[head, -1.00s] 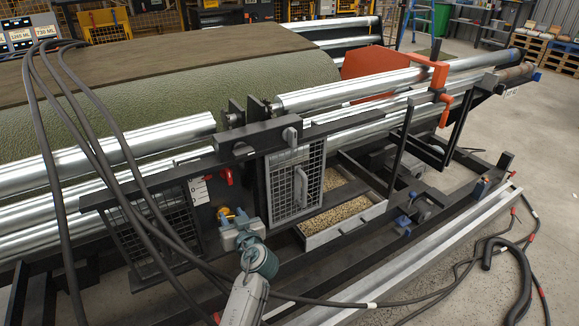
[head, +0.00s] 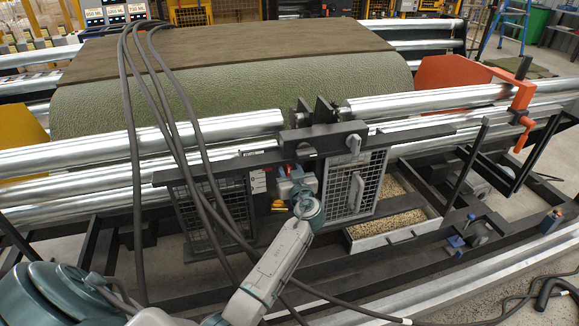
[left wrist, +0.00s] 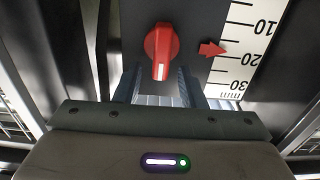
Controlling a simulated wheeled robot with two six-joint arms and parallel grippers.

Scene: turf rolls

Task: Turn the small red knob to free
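The small red knob (left wrist: 160,50) sits on a dark panel in the left wrist view, its white mark pointing down in the picture. My left gripper (left wrist: 159,76) is open, with one finger to each side of the knob's lower end. I see a gap on both sides and cannot tell how deep the fingers reach. In the head view my left gripper (head: 294,185) is at the panel and hides most of the knob. My right gripper is not in view.
A red arrow (left wrist: 212,48) points at a millimetre scale (left wrist: 245,50) beside the knob. A mesh door (head: 353,187) stands to the right, and black cables (head: 190,130) hang close on the left.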

